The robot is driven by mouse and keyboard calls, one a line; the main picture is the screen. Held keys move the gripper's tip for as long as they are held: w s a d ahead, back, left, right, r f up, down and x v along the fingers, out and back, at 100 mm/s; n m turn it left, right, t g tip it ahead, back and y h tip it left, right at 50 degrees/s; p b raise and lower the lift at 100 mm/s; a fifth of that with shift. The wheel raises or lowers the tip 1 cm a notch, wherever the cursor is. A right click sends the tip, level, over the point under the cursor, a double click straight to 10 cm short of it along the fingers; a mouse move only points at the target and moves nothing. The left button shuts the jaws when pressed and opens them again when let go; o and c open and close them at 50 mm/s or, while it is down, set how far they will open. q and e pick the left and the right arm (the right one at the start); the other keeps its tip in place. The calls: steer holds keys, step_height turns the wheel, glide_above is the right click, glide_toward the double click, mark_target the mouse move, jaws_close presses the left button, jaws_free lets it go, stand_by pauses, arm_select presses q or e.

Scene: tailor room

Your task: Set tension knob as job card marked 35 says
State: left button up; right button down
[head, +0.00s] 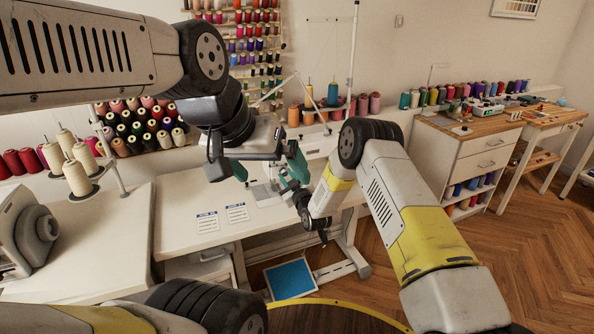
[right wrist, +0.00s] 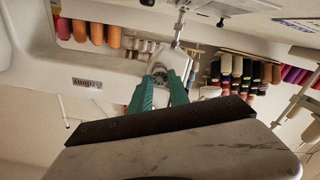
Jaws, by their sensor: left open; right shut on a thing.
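Two white job cards with blue headers lie flat on the sewing table (head: 180,205), a left card (head: 207,222) and a right card (head: 237,213). Their print is too small to read. The white sewing machine (head: 318,146) stands behind my arms. My right gripper (right wrist: 160,88) is shut on the round grey tension knob (right wrist: 158,72) on the machine's face, its teal fingers on either side. In the head view, the knob is hidden and only part of the right gripper (head: 284,186) shows. My left gripper (head: 268,166) is open and empty above the table, near the machine.
Thread cones (head: 78,172) stand on the left table. A thread rack (head: 255,45) hangs on the wall. A drawer cabinet (head: 465,155) stands at right. The table around the cards is clear.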

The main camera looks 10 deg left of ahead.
steer(key=c, duration=1.2)
jaws_free()
steer(key=shift+c, duration=0.2)
steer(key=v, duration=0.8)
steer(key=shift+w, duration=0.15)
